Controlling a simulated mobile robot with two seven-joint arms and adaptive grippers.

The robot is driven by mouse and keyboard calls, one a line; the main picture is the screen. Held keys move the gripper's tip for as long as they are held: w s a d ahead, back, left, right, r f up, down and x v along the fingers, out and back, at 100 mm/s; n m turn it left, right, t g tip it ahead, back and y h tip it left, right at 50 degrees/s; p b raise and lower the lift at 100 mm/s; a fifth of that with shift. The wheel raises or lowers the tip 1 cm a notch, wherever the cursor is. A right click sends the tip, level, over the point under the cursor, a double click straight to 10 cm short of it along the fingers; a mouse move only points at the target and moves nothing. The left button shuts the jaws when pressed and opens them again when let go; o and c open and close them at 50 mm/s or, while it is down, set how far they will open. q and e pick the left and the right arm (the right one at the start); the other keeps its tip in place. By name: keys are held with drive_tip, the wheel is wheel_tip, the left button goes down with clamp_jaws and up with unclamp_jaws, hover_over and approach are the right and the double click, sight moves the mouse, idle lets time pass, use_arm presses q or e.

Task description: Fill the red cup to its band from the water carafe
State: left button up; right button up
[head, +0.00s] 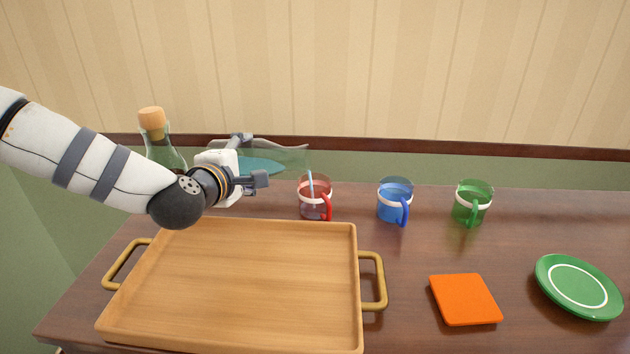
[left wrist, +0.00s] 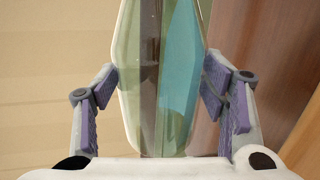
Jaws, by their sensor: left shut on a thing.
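The clear glass carafe (head: 284,155) is tipped far over to the right, with blue water (head: 262,166) inside; it also fills the middle of the left wrist view (left wrist: 180,75). My left gripper (head: 250,161) is shut around it, one finger on each side. A thin pale-blue stream (head: 311,182) falls from the carafe's lip into the red cup (head: 316,207). The red cup is see-through and upright, with a white band and a red handle. Its lower part looks purplish; I cannot tell the exact water level. My right gripper is out of view.
A wooden tray (head: 358,285) with brass handles lies in front. Blue (head: 394,204) and green (head: 470,207) banded cups stand right of the red cup. A corked bottle (head: 152,120) is behind my left arm. An orange square (head: 465,300) and green plate (head: 578,288) lie at right.

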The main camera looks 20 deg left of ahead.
use_arm(q)
drive_tip(key=shift+r, duration=0.3)
idle(0.6)
drive_tip(key=shift+r, duration=0.2)
drive_tip(key=shift+f, duration=0.15)
drive_tip(key=shift+r+p, duration=0.25)
drive_tip(key=shift+p, duration=0.05)
drive_tip(key=shift+f, duration=0.2)
